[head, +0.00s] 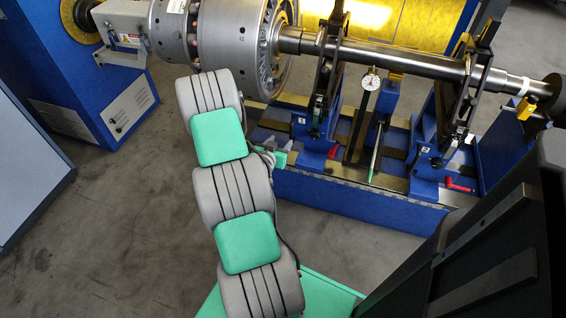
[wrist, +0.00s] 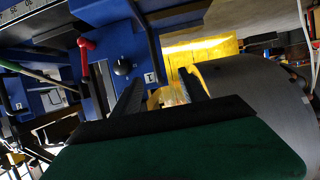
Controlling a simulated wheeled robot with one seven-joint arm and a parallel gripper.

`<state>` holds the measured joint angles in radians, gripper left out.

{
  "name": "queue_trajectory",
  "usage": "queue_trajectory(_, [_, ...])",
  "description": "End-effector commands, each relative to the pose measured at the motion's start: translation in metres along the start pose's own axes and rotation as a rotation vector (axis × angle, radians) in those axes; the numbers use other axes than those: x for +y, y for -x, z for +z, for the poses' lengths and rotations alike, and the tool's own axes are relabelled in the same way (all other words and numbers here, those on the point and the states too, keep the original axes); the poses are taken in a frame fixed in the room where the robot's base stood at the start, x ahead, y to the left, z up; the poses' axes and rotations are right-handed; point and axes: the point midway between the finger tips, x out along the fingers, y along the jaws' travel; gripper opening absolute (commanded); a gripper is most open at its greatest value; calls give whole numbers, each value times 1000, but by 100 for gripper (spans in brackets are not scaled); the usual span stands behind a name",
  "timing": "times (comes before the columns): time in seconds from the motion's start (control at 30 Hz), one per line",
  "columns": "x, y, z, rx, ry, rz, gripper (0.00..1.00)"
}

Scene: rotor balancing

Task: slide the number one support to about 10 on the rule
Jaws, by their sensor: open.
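The number one support is the blue block on the left of the bed in the head view (head: 314,131), under the rotor shaft. It also shows in the wrist view (wrist: 128,49), with a small white label, a black ball knob (wrist: 122,67) and a red lever (wrist: 86,45). My gripper (wrist: 160,88) is open, its dark fingers apart with nothing seen between them, close to the support's lower part. In the head view my arm hides most of the gripper. The rule (head: 360,188) runs along the bed's front edge; its figures are too small to read.
A second blue support (head: 427,166) with a red lever (head: 460,187) stands to the right. A dial gauge (head: 371,82) stands between them. The large grey rotor (head: 230,40) is above and left. Open floor (head: 130,230) lies in front.

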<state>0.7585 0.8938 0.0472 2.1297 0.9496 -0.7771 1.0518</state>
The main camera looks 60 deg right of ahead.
Motion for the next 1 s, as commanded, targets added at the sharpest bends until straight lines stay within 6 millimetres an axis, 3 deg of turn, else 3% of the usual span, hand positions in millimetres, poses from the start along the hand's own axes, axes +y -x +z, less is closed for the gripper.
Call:
queue_trajectory(0.03, [8, -9, 18, 11, 1, -2, 51])
queue_trajectory(0.1, [12, -12, 21, 23, 0, -10, 51])
queue_trajectory(0.27, [13, -23, 18, 25, -2, -13, 51])
queue_trajectory(0.8, [11, -111, 21, 26, -3, -14, 51])
queue_trajectory(1.0, [10, -121, 18, 23, 0, -15, 51])
